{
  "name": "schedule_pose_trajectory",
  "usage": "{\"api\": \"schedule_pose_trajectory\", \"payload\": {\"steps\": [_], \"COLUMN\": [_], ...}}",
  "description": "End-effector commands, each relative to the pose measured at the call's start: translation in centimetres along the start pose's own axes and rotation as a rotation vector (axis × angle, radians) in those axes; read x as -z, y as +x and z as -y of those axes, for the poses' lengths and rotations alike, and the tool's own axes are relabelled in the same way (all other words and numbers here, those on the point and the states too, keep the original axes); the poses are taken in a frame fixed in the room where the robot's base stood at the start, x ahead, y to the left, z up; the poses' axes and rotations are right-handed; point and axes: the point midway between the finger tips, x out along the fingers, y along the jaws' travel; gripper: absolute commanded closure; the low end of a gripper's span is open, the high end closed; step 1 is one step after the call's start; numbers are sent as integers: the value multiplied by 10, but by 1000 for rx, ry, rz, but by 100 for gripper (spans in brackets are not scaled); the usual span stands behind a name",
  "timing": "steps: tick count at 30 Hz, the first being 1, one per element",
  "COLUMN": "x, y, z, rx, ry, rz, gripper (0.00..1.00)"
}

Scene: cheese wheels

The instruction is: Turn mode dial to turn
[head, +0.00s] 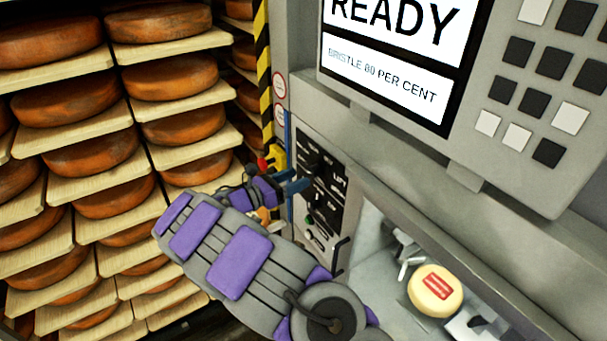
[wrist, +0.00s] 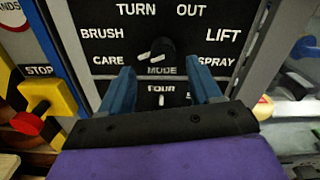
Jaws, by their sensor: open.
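The mode dial (wrist: 160,50) is a dark round knob on a black panel (wrist: 95,35) in the wrist view, above the word MODE. White labels ring it: CARE, BRUSH, TURN, OUT, LIFT and SPRAY. Two white marks show on or beside the knob, towards its lower left; I cannot tell surely which label it points at. My gripper (wrist: 162,80) is open, with one blue finger on each side below the dial and nothing seen between them. In the head view my gripper (head: 292,180) reaches the panel (head: 334,222), and the dial is small and dark there.
A red and yellow stop button (wrist: 32,115) is left of the panel. A screen (head: 390,60) reading READY and a keypad (head: 540,80) are above. A pale cheese wheel (head: 435,292) with a red label sits in the machine's bay at lower right. Shelves of orange cheese wheels (head: 70,100) fill the left.

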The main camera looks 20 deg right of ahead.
Motion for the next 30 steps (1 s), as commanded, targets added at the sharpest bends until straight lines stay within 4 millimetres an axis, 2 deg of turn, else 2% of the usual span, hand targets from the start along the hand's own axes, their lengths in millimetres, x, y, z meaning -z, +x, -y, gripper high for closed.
{"api": "schedule_pose_trajectory", "payload": {"steps": [3, 7, 19, 30], "x": [1, 1, 0, 1], "y": [24, 40, 36, 40], "z": [2, 2, 0, 0], "rx": [2, 1, 0, 0], "ry": [-1, 2, 0, 1], "rz": [-6, -9, -2, -5], "gripper": [37, 37, 38, 73]}}
